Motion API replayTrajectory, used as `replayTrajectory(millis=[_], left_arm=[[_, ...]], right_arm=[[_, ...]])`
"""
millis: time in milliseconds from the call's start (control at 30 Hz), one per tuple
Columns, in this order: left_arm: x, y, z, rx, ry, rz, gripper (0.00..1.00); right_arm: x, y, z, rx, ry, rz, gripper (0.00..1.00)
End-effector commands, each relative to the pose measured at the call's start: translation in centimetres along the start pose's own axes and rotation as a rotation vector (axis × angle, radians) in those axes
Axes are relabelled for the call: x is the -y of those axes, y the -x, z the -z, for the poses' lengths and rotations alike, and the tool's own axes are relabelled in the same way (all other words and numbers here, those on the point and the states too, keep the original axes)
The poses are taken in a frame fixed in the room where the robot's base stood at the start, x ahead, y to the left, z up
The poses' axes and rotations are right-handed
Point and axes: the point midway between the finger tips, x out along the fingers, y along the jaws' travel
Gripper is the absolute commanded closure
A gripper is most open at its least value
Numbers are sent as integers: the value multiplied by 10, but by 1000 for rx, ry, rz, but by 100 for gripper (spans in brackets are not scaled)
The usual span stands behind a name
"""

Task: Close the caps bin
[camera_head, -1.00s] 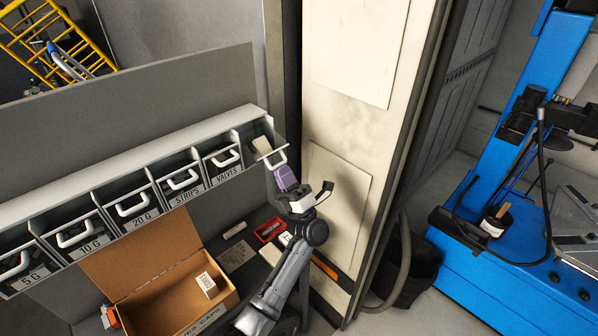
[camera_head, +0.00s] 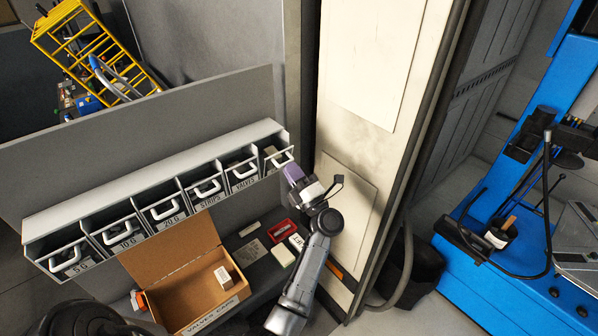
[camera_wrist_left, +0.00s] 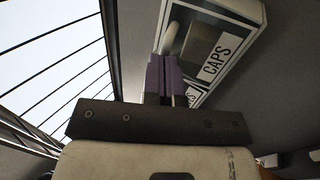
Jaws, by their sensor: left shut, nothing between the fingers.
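The caps bin (camera_head: 273,161) is the rightmost bin in the grey row, with a white handle on its front. In the left wrist view its label, CAPS (camera_wrist_left: 215,60), is readable beside the handle. It sits about in line with the other bins; I cannot tell whether it is fully shut. My left gripper (camera_head: 289,172) is at its front, just below the handle, with purple fingers shut and empty. In the left wrist view the fingertips (camera_wrist_left: 163,58) overlap the handle's lower end; contact is unclear. My right gripper is not in view.
Bins labelled 5 G, 10 G, 20 G, STRIPS and VALVES continue the row (camera_head: 150,185) leftward. An open cardboard box (camera_head: 190,300) and a red tray (camera_head: 284,230) are below. A pale panel (camera_head: 345,200) stands close right of my left arm.

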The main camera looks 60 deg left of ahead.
Motion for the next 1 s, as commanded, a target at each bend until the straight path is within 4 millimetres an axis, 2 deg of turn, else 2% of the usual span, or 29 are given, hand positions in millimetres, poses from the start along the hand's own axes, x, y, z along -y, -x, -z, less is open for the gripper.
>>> replayTrajectory(millis=[500, 1000], left_arm=[[-7, -19, 0, -1, 1, -1, 100], [-8, -25, 0, -2, 1, -2, 100]], right_arm=[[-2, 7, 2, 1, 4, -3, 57], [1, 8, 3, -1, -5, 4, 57]])
